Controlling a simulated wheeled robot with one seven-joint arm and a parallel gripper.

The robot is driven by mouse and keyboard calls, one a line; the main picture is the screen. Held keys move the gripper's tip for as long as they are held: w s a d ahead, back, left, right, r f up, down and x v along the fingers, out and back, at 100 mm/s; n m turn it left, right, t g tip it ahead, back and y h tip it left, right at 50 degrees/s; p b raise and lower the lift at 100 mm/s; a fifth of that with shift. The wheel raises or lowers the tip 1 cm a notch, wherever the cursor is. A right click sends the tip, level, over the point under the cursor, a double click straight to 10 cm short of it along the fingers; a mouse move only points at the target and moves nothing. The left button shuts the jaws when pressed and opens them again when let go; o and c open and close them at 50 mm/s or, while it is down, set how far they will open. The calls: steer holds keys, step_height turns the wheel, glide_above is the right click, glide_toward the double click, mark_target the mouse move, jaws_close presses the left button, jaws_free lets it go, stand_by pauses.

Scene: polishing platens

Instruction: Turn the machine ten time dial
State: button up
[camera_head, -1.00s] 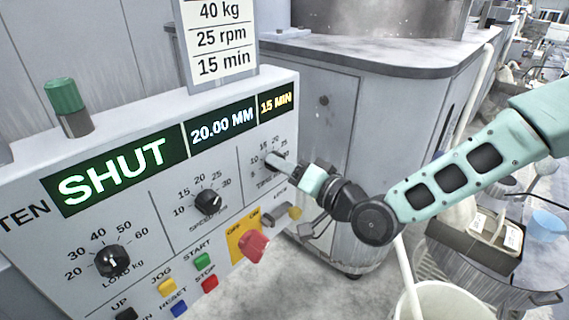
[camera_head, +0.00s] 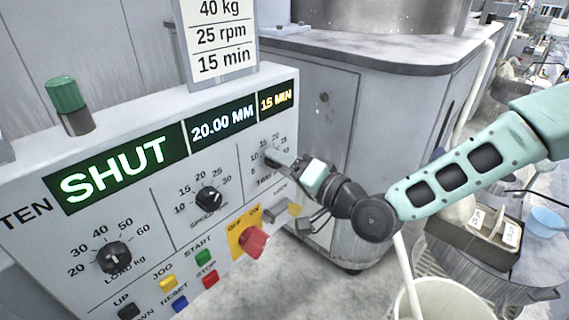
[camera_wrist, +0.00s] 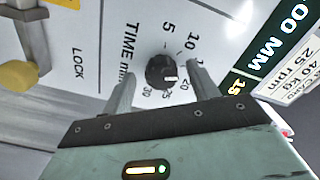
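The time dial (camera_wrist: 160,72) is a small black knob with a white mark, on the panel's "TIME min" scale. In the wrist view its mark points right, between the scale's upper numbers and the spot behind a finger. My gripper (camera_head: 277,161) is at the dial in the head view and mostly hides it. In the wrist view the two fingers stand apart on either side of the knob, with a visible gap on both sides. The time display (camera_head: 276,101) reads 15 MIN.
The load dial (camera_head: 112,257) and speed dial (camera_head: 209,199) sit to the left on the same panel. A red switch (camera_head: 254,243) on a yellow plate and several push buttons lie below. A yellow lock knob (camera_wrist: 18,76) is close to my gripper. A card (camera_head: 222,40) above reads 15 min.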

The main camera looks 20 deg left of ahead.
steer(key=shift+r, duration=0.1)
stand_by(0.3)
steer(key=p+v, duration=0.1)
steer(key=v, duration=1.6)
steer(key=shift+d, duration=0.2)
steer(key=shift+s, duration=0.15)
steer(key=s+d+f+n+g+h, duration=0.4)
steer(key=d+f+n+h, duration=0.2)
steer(key=h, duration=0.4)
steer(key=s+d+r+g+h, duration=0.3)
steer(key=s+d+r+h, duration=0.3)
steer(key=s+d+r, duration=0.4)
step_height(320, 180, up, 18)
steer(key=s+p, duration=0.2)
steer(key=p, duration=1.7)
steer(key=shift+a, duration=0.35)
